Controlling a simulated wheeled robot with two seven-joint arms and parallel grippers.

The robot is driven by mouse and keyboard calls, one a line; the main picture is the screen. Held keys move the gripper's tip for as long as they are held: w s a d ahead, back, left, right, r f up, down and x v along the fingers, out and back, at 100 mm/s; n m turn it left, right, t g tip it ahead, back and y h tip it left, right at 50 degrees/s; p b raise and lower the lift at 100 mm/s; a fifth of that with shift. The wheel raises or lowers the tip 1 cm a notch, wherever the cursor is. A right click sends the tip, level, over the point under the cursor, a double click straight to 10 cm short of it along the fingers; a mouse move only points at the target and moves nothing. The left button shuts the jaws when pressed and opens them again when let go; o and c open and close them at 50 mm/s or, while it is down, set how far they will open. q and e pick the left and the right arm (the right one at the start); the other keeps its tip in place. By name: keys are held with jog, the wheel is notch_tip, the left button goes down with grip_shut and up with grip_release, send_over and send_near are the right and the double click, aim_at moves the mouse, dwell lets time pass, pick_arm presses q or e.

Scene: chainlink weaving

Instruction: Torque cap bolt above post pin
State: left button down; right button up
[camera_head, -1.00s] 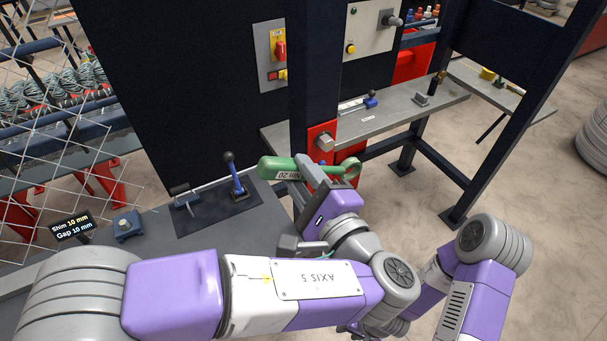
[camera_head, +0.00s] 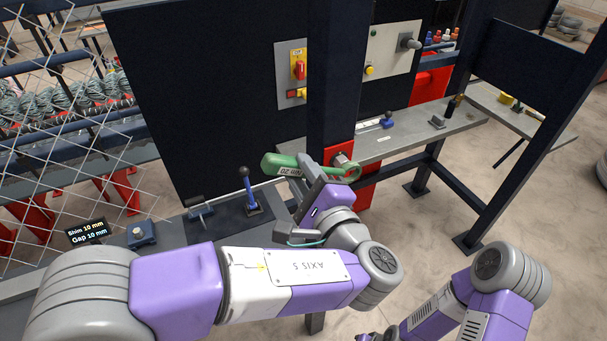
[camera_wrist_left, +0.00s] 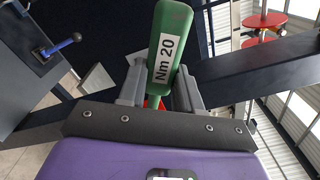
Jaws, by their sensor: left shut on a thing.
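My left gripper (camera_head: 306,178) is shut on the green torque wrench (camera_head: 282,164), labelled 20 Nm. The left wrist view shows the wrench's green handle (camera_wrist_left: 170,40) standing up between the fingers. The hex cap bolt (camera_head: 341,160) sticks out of a red block (camera_head: 336,150) on the dark post (camera_head: 335,80). The wrench's ring end (camera_head: 353,172) overlaps the lower right of the bolt head in the head view. I cannot tell whether the ring is around the bolt or in front of it. The post pin is not clearly seen.
A grey bench (camera_head: 420,130) stands behind the post. A blue lever (camera_head: 248,190) stands on the lower table at left, beside a small blue block (camera_head: 141,235) and a gap display (camera_head: 87,232). Chainlink mesh (camera_head: 60,130) fills the left. Open floor lies at right.

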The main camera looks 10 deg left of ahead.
pick_arm(q)
jog(key=shift+x, duration=1.4)
jog(key=shift+a, duration=0.1)
jog(key=shift+w+d+r+m+p, duration=0.3)
jog(key=shift+r+m+p, duration=0.3)
jog(key=shift+p, duration=0.5)
jog(key=shift+w+d+r+m+p, duration=0.15)
jog(key=shift+d+r+m+p, duration=0.35)
jog(key=shift+p, duration=0.55)
jog(key=shift+w+d+r+m+p, duration=0.4)
jog(key=shift+r+m+p, duration=0.25)
jog(key=shift+p, duration=0.75)
jog(key=shift+w+d+r+m+p, duration=0.3)
jog(key=shift+d+r+m+p, duration=0.35)
jog(key=shift+p, duration=0.7)
jog(key=shift+w+d+r+m, duration=0.35)
jog(key=shift+w+d+m, duration=0.2)
jog(key=shift+m, duration=0.25)
jog(key=shift+w+d+r+m, duration=0.4)
jog(key=shift+d+m, duration=0.2)
jog(key=shift+m, duration=0.2)
jog(key=shift+f, duration=0.1)
